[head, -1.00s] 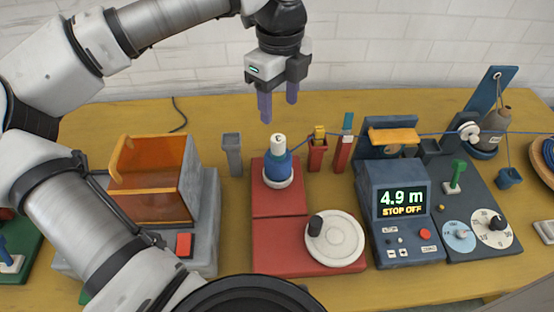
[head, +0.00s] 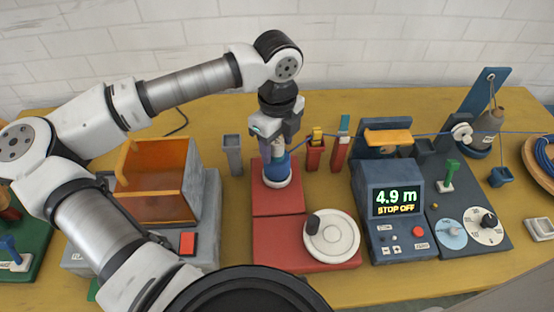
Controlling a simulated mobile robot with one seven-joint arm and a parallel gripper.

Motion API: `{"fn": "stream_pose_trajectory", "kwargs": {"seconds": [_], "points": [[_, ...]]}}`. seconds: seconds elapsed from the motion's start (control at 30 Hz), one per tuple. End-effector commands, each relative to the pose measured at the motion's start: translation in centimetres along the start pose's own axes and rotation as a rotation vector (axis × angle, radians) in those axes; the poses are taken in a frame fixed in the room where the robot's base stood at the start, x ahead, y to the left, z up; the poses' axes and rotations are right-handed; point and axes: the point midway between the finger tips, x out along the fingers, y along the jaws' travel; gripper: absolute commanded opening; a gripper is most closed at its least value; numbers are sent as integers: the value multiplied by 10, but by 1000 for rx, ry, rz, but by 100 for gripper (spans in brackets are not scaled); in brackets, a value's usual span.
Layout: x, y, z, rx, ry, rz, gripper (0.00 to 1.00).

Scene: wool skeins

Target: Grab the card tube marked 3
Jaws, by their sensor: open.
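A pale card tube (head: 278,153) stands upright on the red winder (head: 278,200), with blue wool (head: 277,168) wound round its lower part. Its mark is hidden by my gripper now; the small dark mark showing earlier is too small to read surely. My gripper (head: 277,150) is open and points down over the tube's top, its fingers on either side of it. I cannot tell whether they touch it.
A blue meter box (head: 397,250) reading "4.9 m STOP OFF" stands right of the winder's white crank wheel (head: 332,238). Blue yarn runs rightward past the upright red holders (head: 314,156). A grey post (head: 233,155) and an orange bin (head: 160,205) stand left.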

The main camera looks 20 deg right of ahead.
Motion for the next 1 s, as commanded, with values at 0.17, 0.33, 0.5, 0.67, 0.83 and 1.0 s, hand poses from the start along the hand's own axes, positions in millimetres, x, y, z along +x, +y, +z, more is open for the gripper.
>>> {"fn": "stream_pose_trajectory", "kwargs": {"seconds": [0.17, 0.33, 0.5, 0.67, 0.83, 1.0], "points": [[0, 0, 0, 0, 0, 0, 43], [0, 0, 0, 0, 0, 1, 21], [0, 0, 0, -1, 0, 1, 0], [0, 0, 0, -1, 0, 1, 0], [-2, 0, 0, -1, -1, 1, 0], [-14, 0, 1, -3, -3, 0, 0]]}}
